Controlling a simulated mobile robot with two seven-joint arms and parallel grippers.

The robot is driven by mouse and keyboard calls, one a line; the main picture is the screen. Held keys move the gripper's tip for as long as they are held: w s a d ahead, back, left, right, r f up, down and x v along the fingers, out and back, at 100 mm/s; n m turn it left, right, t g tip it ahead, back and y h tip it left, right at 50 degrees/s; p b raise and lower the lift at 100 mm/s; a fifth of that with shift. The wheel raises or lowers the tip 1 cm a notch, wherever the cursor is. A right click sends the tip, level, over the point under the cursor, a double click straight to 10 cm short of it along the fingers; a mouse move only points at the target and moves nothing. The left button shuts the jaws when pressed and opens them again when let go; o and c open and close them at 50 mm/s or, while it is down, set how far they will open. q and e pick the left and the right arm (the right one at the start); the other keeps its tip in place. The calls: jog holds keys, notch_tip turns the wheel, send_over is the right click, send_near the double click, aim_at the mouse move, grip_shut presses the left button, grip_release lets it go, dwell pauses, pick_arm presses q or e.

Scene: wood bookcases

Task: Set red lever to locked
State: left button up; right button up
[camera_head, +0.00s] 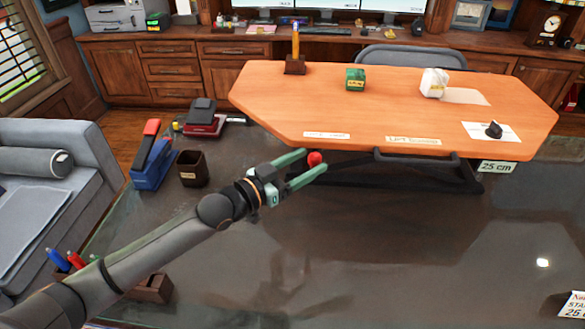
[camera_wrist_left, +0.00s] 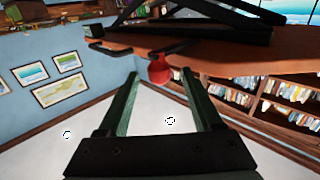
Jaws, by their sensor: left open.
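The red lever's round knob (camera_head: 315,157) shows at the front left edge of the orange wooden desktop riser (camera_head: 390,105). In the left wrist view the red knob (camera_wrist_left: 159,71) hangs below the board's edge. My left gripper (camera_head: 313,161) is open, with its green fingers spread. In the head view the knob appears between the fingertips. In the left wrist view it lies in line with the gap between the fingertips (camera_wrist_left: 158,78), and no finger visibly touches it. The lever's locked or unlocked setting cannot be told. My right gripper is not in view.
The riser stands on a dark glossy desk (camera_head: 400,250), with a dark handle bar (camera_head: 415,158) along its front. A green block, a white item and a pencil holder stand on top. A blue-red stapler (camera_head: 152,158) and brown cup (camera_head: 192,168) stand left. The desk front is mostly clear.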

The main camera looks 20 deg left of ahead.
pick_arm(q)
jog(key=v, duration=1.2)
jog(key=shift+b, duration=0.35)
jog(key=shift+s+a, duration=0.1)
